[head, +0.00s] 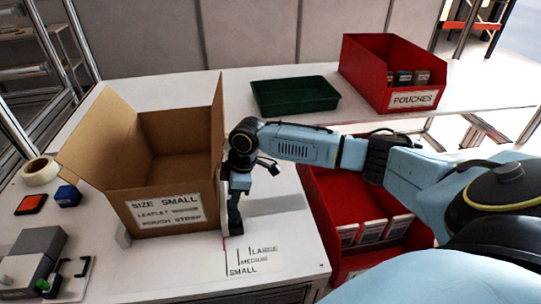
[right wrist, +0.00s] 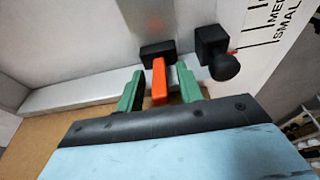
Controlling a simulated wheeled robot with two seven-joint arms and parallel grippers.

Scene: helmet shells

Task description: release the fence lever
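The orange lever (right wrist: 159,80) stands on a black block (right wrist: 158,50) at the pale fence bar (right wrist: 75,93) in the right wrist view. My right gripper (right wrist: 160,88) has its green fingers on either side of the lever. Gaps show between the lever and both fingers, so it is open around the lever and not clamped on it. In the head view my right gripper (head: 235,222) points down beside the right side of the carton, and the lever is hidden there. My left gripper is not in view.
An open carton (head: 165,205) labelled SIZE SMALL stands close left of my right gripper. A black knob (right wrist: 224,67) sits right of the lever. The size scale (head: 255,262) is printed in front.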

